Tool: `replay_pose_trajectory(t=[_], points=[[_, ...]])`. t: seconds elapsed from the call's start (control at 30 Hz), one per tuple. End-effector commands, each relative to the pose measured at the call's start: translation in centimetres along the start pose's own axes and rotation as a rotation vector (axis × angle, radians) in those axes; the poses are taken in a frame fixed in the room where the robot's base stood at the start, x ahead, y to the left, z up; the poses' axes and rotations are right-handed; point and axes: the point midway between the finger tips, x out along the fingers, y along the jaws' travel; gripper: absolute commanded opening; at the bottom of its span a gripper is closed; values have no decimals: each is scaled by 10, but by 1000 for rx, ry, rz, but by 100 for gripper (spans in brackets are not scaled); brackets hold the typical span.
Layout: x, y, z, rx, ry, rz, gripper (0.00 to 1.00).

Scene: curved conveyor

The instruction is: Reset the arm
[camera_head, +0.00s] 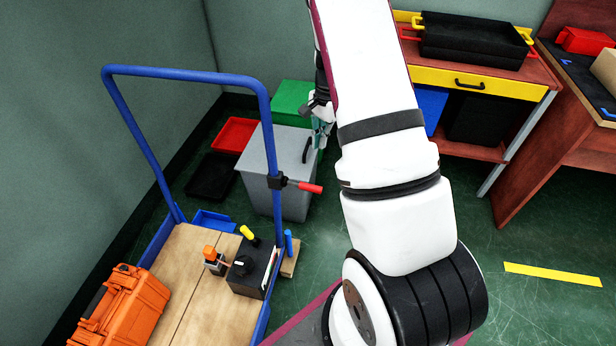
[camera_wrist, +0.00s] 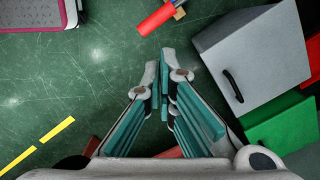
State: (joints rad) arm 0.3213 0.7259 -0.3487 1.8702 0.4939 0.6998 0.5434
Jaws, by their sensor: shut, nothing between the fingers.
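My gripper (camera_wrist: 166,65) shows in the wrist view with its teal-padded fingers drawn together at the tips and nothing between them. In the head view my gripper (camera_head: 319,135) is small and partly hidden by my white arm, which rises through the middle of the picture. It appears in front of the grey bin with a dark handle (camera_head: 272,160). In the wrist view the grey bin (camera_wrist: 250,50) is to the right of the fingers, apart from them in the picture. How high the gripper is above the floor I cannot tell.
A blue-framed cart (camera_head: 185,290) with an orange case (camera_head: 122,305) stands at the left. A green box (camera_head: 290,98), a red tray (camera_head: 234,134) and a black tray (camera_head: 211,176) lie near the bin. A workbench (camera_head: 480,80) stands at the right. Green floor (camera_head: 500,235) is open between.

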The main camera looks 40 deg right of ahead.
Motion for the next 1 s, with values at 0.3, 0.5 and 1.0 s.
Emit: replay_pose_trajectory(t=[0.3, 0.5, 1.0], points=[[0, 0, 0, 0, 1, 0, 0], [-2, -1, 2, -5, -1, -2, 0], [-144, 26, 142, -479, -68, -90, 0]])
